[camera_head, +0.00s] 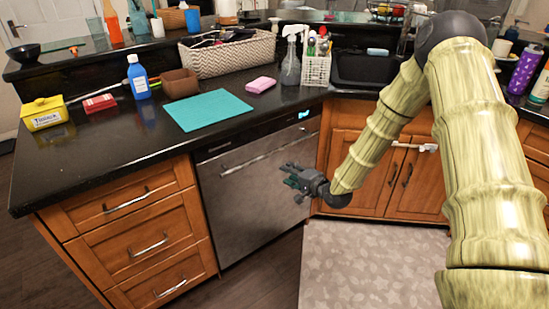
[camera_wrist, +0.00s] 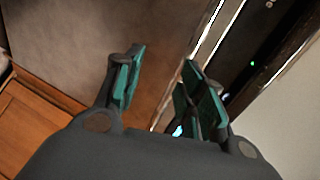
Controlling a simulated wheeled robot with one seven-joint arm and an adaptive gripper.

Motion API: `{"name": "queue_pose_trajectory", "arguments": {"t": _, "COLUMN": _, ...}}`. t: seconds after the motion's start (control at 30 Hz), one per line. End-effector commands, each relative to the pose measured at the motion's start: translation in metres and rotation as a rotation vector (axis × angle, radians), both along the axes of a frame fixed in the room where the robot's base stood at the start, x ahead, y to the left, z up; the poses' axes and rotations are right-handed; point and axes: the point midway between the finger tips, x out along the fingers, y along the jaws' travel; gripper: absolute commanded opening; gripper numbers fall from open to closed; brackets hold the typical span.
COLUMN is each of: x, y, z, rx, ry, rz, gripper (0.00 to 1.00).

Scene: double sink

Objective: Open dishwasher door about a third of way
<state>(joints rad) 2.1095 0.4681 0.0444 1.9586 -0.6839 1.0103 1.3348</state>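The dishwasher (camera_head: 245,205) has a stainless steel front set under the black counter, and its door looks shut. Its bar handle (camera_head: 255,157) runs across the upper front, below a dark control strip (camera_head: 258,132) with a lit display. My gripper (camera_head: 294,178) is in front of the door's right part, a little below the handle. In the wrist view my gripper (camera_wrist: 163,80) has its green-padded fingers spread, with nothing visibly held between them. The door's steel face (camera_wrist: 80,40) and a bright long strip beside the right fingers also show there. Contact with the handle cannot be told.
Wooden drawers (camera_head: 135,235) stand left of the dishwasher and wooden cabinets (camera_head: 395,178) right of it. A patterned mat (camera_head: 370,265) lies on the floor. The counter above holds a teal mat (camera_head: 207,110), bottles and a basket. The floor before the dishwasher looks clear.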

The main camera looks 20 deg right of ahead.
Motion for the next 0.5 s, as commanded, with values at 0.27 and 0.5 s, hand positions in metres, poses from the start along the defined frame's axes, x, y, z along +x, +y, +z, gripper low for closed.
{"name": "queue_pose_trajectory", "arguments": {"t": 0.27, "x": 0.032, "y": -0.016, "z": 0.036, "rx": 0.114, "ry": -0.073, "rz": -0.017, "gripper": 0.40}}
{"name": "queue_pose_trajectory", "arguments": {"t": 0.5, "x": 0.059, "y": -0.005, "z": 0.030, "rx": 0.112, "ry": -0.073, "rz": -0.015, "gripper": 0.40}}
